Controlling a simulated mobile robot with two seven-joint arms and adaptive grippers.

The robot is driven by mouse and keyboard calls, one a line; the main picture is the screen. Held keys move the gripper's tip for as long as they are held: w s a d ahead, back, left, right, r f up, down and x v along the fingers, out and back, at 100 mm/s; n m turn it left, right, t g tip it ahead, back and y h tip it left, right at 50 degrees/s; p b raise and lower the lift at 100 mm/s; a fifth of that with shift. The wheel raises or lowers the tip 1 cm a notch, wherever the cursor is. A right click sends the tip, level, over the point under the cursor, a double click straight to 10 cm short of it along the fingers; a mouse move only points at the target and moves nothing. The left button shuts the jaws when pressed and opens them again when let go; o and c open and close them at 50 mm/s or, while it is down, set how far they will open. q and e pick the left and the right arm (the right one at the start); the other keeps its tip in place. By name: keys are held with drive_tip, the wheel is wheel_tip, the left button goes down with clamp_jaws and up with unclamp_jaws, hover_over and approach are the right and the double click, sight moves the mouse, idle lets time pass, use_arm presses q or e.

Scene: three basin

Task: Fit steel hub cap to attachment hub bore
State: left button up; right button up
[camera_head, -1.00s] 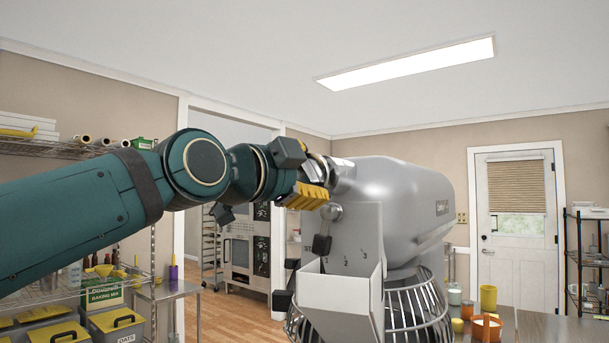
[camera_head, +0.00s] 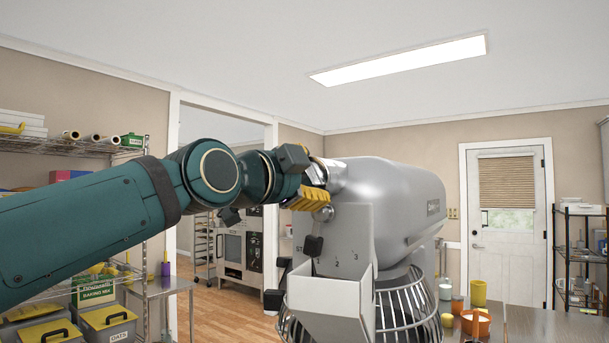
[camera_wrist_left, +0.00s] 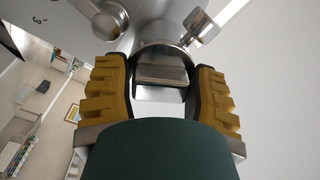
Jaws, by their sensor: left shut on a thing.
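My left gripper (camera_head: 312,185) is at the front of the big grey mixer (camera_head: 390,205), right at its attachment hub (camera_head: 336,174). In the left wrist view its two yellow fingers (camera_wrist_left: 162,92) are shut on the steel hub cap (camera_wrist_left: 162,74), a shiny piece with a flat bar across its face. The cap is in line with the round hub (camera_wrist_left: 150,46) behind it. The fingers and cap hide the bore, so I cannot tell how deep the cap sits. My right gripper is not in view.
A steel thumb screw (camera_wrist_left: 201,26) sticks out beside the hub, close to one finger. A speed lever with a black knob (camera_head: 313,245) hangs below. A grey chute (camera_head: 330,302) and wire bowl guard (camera_head: 405,318) are lower down. Shelves (camera_head: 75,148) stand at left.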

use_arm(q)
drive_tip(key=o, duration=1.2)
drive_tip(key=shift+o, duration=0.2)
drive_tip(key=shift+s+a, duration=0.1)
drive_tip(key=shift+s, duration=0.05)
drive_tip(key=v, duration=1.1)
drive_tip(key=shift+s+a, duration=0.25)
drive_tip(key=shift+s, duration=0.05)
drive_tip(key=shift+f, duration=0.1)
